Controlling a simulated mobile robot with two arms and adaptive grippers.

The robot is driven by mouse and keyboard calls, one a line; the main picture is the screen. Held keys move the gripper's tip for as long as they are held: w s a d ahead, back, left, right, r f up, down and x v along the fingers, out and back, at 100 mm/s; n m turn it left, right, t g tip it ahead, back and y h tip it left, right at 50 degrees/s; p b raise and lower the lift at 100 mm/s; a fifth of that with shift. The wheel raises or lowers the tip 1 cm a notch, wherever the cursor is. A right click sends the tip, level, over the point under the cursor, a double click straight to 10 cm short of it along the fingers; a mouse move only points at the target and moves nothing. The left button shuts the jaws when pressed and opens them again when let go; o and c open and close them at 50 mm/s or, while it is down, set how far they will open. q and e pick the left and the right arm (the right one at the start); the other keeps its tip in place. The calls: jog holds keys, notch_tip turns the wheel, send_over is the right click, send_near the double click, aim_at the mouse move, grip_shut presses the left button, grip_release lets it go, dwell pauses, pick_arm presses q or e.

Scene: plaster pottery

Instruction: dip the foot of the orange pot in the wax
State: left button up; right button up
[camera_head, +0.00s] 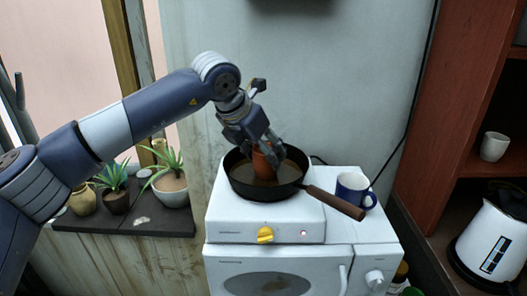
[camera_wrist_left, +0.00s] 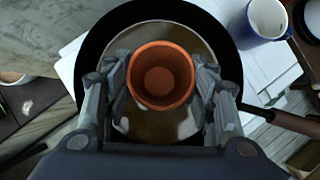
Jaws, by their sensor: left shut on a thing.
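The orange pot (camera_head: 263,165) is upright in my left gripper (camera_head: 266,148), over the dark pan (camera_head: 240,186). In the left wrist view I look down into the pot (camera_wrist_left: 161,77), and the fingers of the gripper (camera_wrist_left: 160,88) are shut on it from both sides. Brownish wax (camera_head: 292,172) lies in the pan and shows around the pot in the left wrist view (camera_wrist_left: 150,126). The pot's foot is hidden, so I cannot tell whether it touches the wax. My right gripper is not in view.
The pan stands on a white hot plate (camera_head: 225,225) with a yellow knob; its brown handle (camera_head: 335,202) points right. A blue mug (camera_head: 355,191) stands beside the handle. Potted plants (camera_head: 170,185) are at left. A white kettle (camera_head: 490,240) and cup (camera_head: 494,146) are in the red cabinet at right.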

pick_arm(q)
jog(key=shift+f+b, duration=0.1)
jog(key=shift+b, duration=0.2)
dwell(1.2)
jog(key=shift+s+f, duration=0.1)
dwell(1.2)
jog(key=shift+r, duration=0.2)
dwell(0.3)
jog(key=shift+r, duration=0.15)
jog(key=shift+r+p, duration=0.5)
jog(key=shift+r, duration=0.3)
jog(key=shift+r, duration=0.15)
dwell(0.4)
